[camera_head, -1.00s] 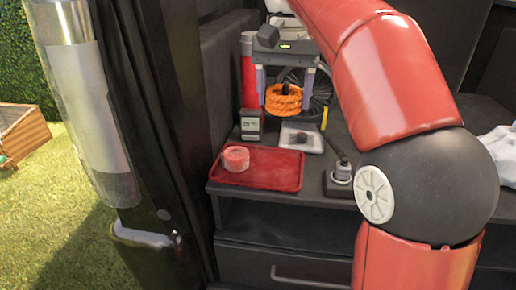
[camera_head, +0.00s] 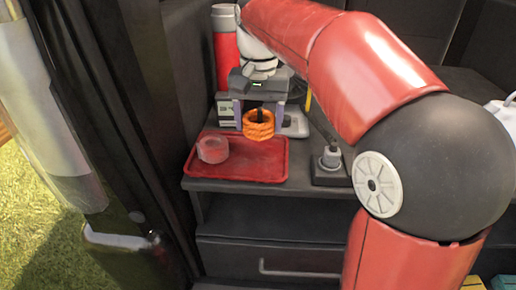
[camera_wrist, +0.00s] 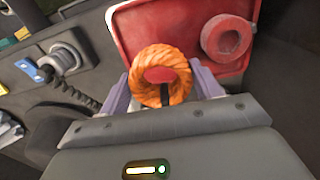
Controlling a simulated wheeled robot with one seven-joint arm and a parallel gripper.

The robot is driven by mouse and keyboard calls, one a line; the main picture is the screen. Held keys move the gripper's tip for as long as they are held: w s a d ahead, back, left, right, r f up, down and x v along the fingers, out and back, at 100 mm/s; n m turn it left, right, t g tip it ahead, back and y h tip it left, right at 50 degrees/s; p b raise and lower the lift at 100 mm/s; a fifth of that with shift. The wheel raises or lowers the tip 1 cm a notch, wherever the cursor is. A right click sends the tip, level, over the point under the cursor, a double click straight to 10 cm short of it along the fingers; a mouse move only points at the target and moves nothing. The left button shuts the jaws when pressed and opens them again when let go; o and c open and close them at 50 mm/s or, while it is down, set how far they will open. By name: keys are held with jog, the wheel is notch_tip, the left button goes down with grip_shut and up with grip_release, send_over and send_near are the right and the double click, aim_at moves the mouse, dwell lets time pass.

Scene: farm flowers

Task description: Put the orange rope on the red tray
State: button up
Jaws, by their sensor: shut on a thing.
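The orange rope (camera_head: 259,127) is a small coil held by my gripper (camera_head: 258,112) in the head view. In the wrist view the orange rope (camera_wrist: 160,76) sits between the two purple fingers of my gripper (camera_wrist: 163,92), which is shut on it. The red tray (camera_head: 262,160) lies on the dark shelf, and the coil shows at its back right edge in the head view. The wrist view shows the red tray (camera_wrist: 165,25) beyond the coil. I cannot tell exactly how high the coil is above the tray.
A roll of red tape (camera_head: 212,149) lies on the tray's left part. A red cylinder (camera_head: 226,60) stands behind it. A corded device (camera_head: 331,158) stands right of the tray, and a pale dish (camera_head: 296,124) lies behind. The tray's middle and right are clear.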

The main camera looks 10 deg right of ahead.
aim_at(259, 117)
jog(key=shift+f+b, duration=0.4)
jog(key=shift+f, duration=3.1)
jog(key=shift+f, duration=0.1)
jog(key=o, duration=1.1)
notch_tip(259, 117, up, 12)
jog(key=shift+r+p, duration=0.15)
jog(key=shift+p, duration=0.9)
jog(key=s+d+f+n+t, duration=0.1)
jog(key=s+d+f+t, duration=0.1)
jog(key=s+d+f, duration=0.2)
jog(key=s+d+f+n+t, duration=0.1)
jog(key=s+d+f+t, duration=0.2)
jog(key=s+f, duration=0.7)
jog(key=s+d, duration=0.2)
jog(key=s, duration=0.3)
jog(key=shift+n+t, duration=0.3)
jog(key=shift+s+f, duration=0.1)
